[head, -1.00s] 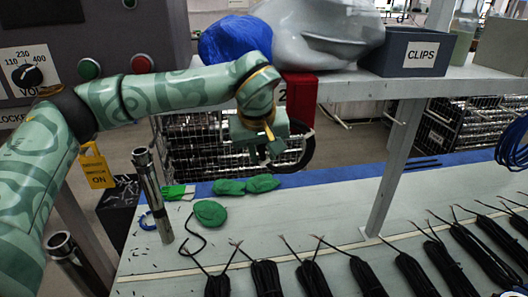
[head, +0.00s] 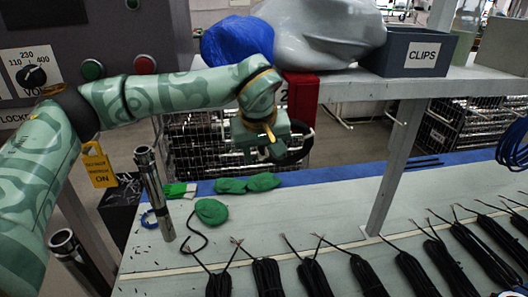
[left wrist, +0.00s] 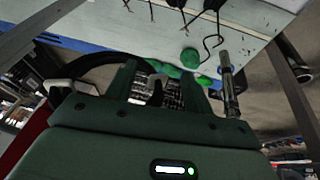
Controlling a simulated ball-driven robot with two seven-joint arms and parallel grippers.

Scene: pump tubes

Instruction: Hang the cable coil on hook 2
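The black cable coil (head: 300,143) is at the right side of my left gripper (head: 276,152), in front of the red plate (head: 301,98) marked 2. Part of the coil is hidden by the gripper. In the left wrist view the coil (left wrist: 88,68) curves out to the left from behind one finger. The left gripper's fingers (left wrist: 157,78) stand apart there, with a small grey and black piece and the basket visible between them. A pale bar (left wrist: 68,86) shows beside the coil, perhaps the hook. I cannot tell whether the coil rests on it. My right gripper is out of view.
A shelf holds the CLIPS bin (head: 408,52) and a blue bag (head: 235,40) above. Wire baskets (head: 200,145) stand behind. The bench (head: 330,215) below carries green pieces (head: 211,211), several black cable bundles and an upright metal tube (head: 154,195).

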